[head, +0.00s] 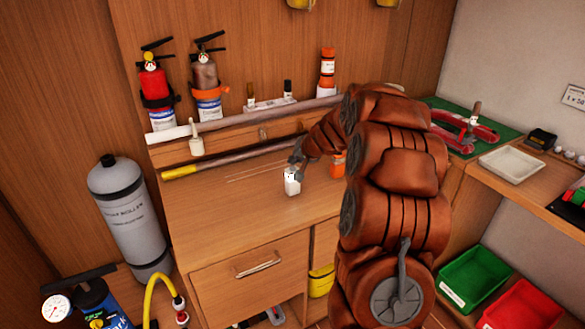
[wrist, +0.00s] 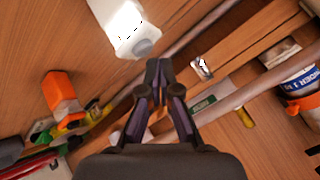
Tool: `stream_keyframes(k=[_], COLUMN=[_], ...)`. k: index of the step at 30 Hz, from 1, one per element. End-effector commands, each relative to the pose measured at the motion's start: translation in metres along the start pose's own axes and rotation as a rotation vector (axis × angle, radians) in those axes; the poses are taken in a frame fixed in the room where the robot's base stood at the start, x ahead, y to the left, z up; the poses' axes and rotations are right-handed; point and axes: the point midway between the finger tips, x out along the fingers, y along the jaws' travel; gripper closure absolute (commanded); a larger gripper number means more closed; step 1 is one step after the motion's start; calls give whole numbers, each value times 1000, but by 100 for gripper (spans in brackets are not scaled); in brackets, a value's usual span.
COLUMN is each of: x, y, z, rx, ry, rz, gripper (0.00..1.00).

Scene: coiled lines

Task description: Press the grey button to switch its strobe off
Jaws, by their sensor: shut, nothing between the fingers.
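A small white box-shaped strobe (head: 292,183) stands on the wooden worktop, just below the end of my arm in the head view. In the wrist view the strobe (wrist: 112,22) is at the top, and part of its face glows bright white. A round grey button (wrist: 144,47) sits on its end nearest my fingers. My gripper (wrist: 158,64) is shut and empty, its tips close to the button, slightly right and below it in the picture. I cannot tell whether they touch. In the head view my gripper (head: 296,160) is small and partly hides the top of the strobe.
An orange item (head: 338,165) stands right of the strobe, partly behind my arm. A yellow-tipped pole (head: 225,162) and a pale pole lie along the back. Two fire extinguishers (head: 207,88) hang at the back left. The worktop left of the strobe is clear.

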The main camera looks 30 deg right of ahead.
Motion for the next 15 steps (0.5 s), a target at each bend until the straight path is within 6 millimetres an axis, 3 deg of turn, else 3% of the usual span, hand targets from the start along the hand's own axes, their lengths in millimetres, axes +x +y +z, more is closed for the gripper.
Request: stream_keyframes(k=[15], x=[6], y=[4], z=[4], rx=[-1], ry=[0], rz=[0], gripper=[100])
